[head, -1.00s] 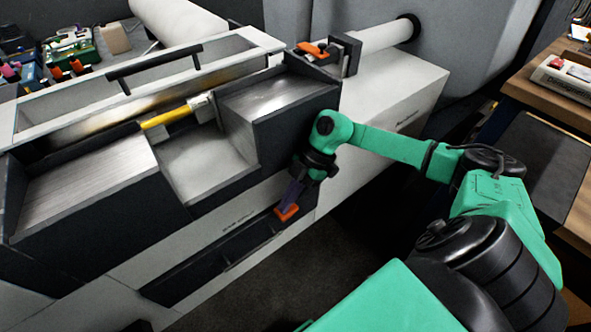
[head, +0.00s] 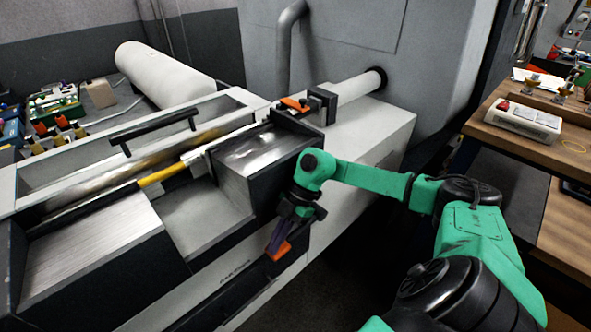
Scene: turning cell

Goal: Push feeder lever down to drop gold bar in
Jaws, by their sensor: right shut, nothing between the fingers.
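The gold bar (head: 163,175) lies in the trough on top of the bar feeder, its right end against a pale rod-like piece (head: 196,157). An orange-topped lever (head: 293,104) sits low over a dark block at the feeder's right end, beside the white tube. My right gripper (head: 278,250), with purple, orange-tipped fingers, is shut and empty. It points down in front of the feeder's front face, well below and apart from the lever. My left gripper is out of view.
The feeder's dark stepped front (head: 274,157) stands close behind my right gripper. A black handle (head: 153,130) crosses the trough's cover. A white tube (head: 350,90) runs into the grey machine. A wooden bench (head: 540,150) is at right. Dark open floor lies between.

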